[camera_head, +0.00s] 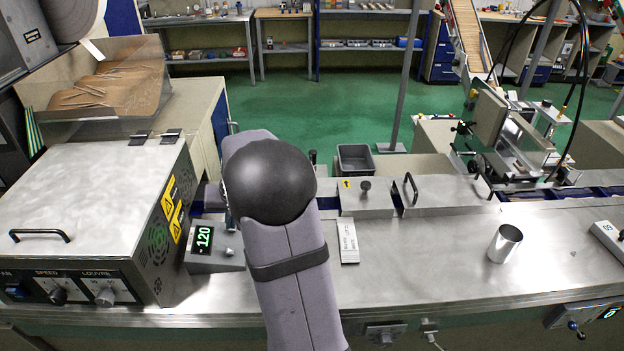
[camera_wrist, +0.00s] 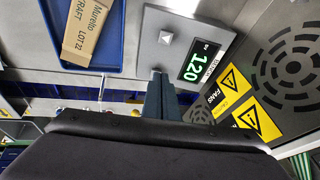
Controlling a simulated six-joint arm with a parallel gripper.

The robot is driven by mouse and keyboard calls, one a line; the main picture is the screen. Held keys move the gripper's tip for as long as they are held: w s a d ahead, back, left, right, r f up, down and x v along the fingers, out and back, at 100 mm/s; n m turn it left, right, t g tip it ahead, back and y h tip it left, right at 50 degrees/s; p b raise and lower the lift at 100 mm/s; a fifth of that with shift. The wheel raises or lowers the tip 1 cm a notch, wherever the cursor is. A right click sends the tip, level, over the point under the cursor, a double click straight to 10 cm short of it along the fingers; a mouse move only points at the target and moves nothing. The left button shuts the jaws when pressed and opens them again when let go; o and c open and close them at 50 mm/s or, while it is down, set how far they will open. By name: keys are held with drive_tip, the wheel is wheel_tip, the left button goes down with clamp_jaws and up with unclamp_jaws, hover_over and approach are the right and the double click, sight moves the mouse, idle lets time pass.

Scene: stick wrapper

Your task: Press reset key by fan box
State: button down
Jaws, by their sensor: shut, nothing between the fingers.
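The fan box (camera_head: 100,215) is a large metal case at the left in the head view, with a round grille, yellow warning labels and front knobs. Beside it stands a small grey counter unit (camera_head: 212,258) with a green display reading 120. Contact cannot be told. My arm hides the gripper in the head view.
A blue tray (camera_wrist: 128,62) with a brown packet (camera_wrist: 88,30) lies beside the unit in the wrist view. A metal cup (camera_head: 505,243) stands on the bench at right. A lidded section with handles (camera_head: 440,190) lies behind the clear steel bench top (camera_head: 430,260).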

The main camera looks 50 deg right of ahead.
drive_tip(key=w+d+m, duration=0.1)
drive_tip(key=d, duration=0.5)
drive_tip(key=w+d+r+m+t+h+p, duration=0.1)
drive_tip(key=w+d+m, duration=0.1)
drive_tip(key=d, duration=0.4)
drive_tip(key=w+d+r+m+h+p, duration=0.1)
drive_tip(key=d+m, duration=0.1)
drive_tip(key=d, duration=0.4)
drive_tip(key=shift+w+r+t, duration=0.1)
drive_tip(key=shift+w+t, duration=0.15)
drive_tip(key=shift+t, duration=0.15)
drive_tip(key=s+d+m+h+p, duration=0.1)
drive_tip(key=s+d+m+h, duration=0.1)
drive_tip(key=d, duration=1.3)
drive_tip(key=shift+s+r+m+t+h+p, duration=0.15)
drive_tip(key=shift+r+m+t+h+p, duration=0.3)
drive_tip(key=shift+m, duration=0.65)
drive_tip(key=shift+f, duration=0.15)
wheel_tip(320, 180, down, 8)
drive_tip(key=b, duration=0.7)
drive_tip(key=shift+f+b, duration=0.25)
drive_tip(key=shift+b, duration=0.05)
drive_tip(key=shift+f+b, duration=0.95)
drive_tip(key=shift+b, duration=0.05)
drive_tip(key=shift+r, duration=0.1)
drive_tip(key=shift+r+p, duration=0.7)
drive_tip(key=shift+r, duration=0.15)
drive_tip(key=shift+r, duration=0.1)
